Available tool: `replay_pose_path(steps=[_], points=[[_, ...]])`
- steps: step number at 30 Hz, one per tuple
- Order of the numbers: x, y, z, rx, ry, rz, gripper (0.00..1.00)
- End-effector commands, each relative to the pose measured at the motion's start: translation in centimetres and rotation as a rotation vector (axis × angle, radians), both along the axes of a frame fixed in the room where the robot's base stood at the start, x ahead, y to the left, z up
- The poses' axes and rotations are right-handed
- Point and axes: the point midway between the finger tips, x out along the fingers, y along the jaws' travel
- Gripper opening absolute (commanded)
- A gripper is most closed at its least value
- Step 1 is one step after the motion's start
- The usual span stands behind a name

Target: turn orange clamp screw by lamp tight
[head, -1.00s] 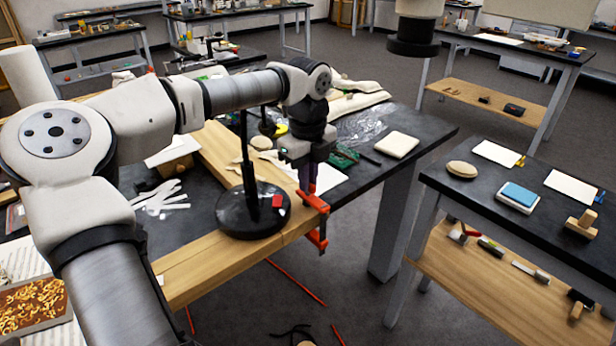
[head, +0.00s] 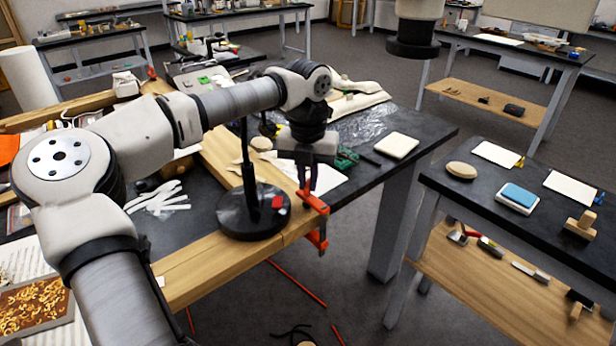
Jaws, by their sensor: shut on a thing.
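The orange clamp (head: 318,237) grips the edge of the wooden beam (head: 205,262), beside the lamp's round black base (head: 240,222). My gripper (head: 307,188) points down at the clamp's upper end, just right of the lamp post (head: 246,160). Its dark fingers are shut on the clamp screw, which is mostly hidden between them. The lower part of the clamp hangs below the beam edge and is in plain view.
A small red piece (head: 277,201) shows on the lamp. White strips (head: 160,200) and a tray of shavings (head: 32,305) lie to the left. A pale block (head: 397,145) lies on the dark table at right. A second table (head: 560,165) stands beyond a floor gap.

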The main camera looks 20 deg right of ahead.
Motion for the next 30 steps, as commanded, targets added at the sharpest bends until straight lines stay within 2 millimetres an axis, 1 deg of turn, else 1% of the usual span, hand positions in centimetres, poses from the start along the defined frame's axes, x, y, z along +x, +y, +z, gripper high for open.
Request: replay_pose_path(steps=[30], points=[[0.05,-0.08,0.16,-0.003,-0.004,-0.966,0.0]])
